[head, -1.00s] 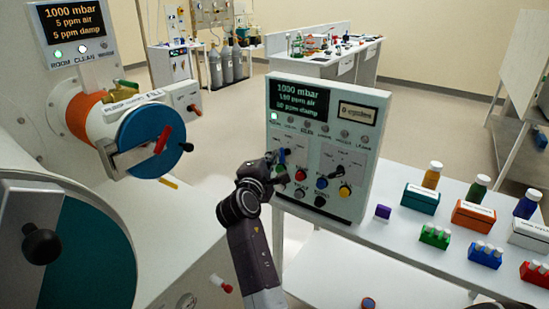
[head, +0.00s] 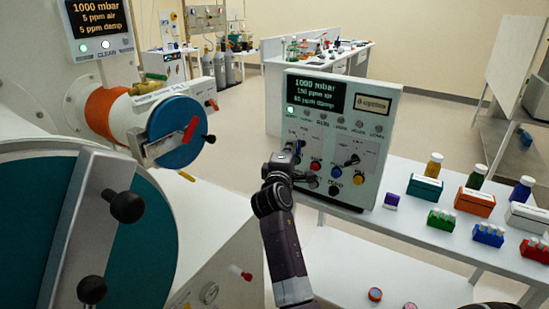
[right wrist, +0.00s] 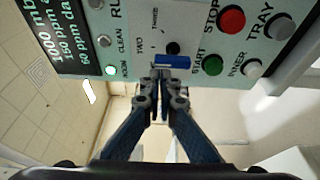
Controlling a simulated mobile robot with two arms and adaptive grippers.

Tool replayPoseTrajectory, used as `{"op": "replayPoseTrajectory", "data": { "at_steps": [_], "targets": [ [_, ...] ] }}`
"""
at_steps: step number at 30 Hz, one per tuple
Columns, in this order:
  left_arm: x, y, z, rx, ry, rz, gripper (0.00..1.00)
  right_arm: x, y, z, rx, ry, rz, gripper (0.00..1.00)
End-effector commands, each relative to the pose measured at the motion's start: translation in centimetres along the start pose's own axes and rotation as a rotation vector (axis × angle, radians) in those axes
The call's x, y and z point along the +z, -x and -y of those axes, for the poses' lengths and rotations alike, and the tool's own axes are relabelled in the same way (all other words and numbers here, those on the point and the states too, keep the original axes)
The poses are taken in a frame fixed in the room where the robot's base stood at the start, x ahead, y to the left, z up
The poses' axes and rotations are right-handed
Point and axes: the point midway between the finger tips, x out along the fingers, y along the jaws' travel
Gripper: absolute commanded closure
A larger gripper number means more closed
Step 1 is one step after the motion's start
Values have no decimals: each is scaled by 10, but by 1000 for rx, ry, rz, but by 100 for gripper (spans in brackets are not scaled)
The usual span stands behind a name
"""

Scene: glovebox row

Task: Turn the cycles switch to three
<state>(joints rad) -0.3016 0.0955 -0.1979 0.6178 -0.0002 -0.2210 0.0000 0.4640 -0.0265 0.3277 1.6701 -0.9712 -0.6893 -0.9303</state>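The control box (head: 392,140) stands upright on the white bench, with a dark screen at its top left. In the right wrist view its face fills the top, turned on its side, with a blue switch handle (right wrist: 174,62) between position labels and the green START button. Which position the handle points to is not clear. My right gripper (right wrist: 158,74) has its fingers close together, tips at the left end of the blue handle; contact is not clear. In the head view my right gripper (head: 283,160) covers part of the box's lower left. My left gripper is not in view.
The box has red (head: 316,165), blue (head: 336,171) and yellow (head: 359,180) buttons and a second black switch (head: 352,159). Bottles and coloured vial racks (head: 441,220) stand to its right. The glovebox with its round teal door (head: 140,255) fills the left.

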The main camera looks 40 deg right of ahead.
Motion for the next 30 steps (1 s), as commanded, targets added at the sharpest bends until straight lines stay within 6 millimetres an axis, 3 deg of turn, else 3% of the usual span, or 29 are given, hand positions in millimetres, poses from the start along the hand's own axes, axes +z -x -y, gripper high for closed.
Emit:
{"op": "replayPoseTrajectory", "data": {
  "at_steps": [1, 4, 13, 30],
  "targets": [
    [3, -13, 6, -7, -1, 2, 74, 4, -3, 6, 15, -34, 2, 100],
    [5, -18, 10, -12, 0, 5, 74, 4, -3, 2, 32, -87, 1, 100],
    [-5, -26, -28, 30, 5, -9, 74, 6, -4, 1, 54, -153, 1, 100],
    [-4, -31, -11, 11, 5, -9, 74, 10, -4, -2, 68, -187, 4, 100]
  ]
}}
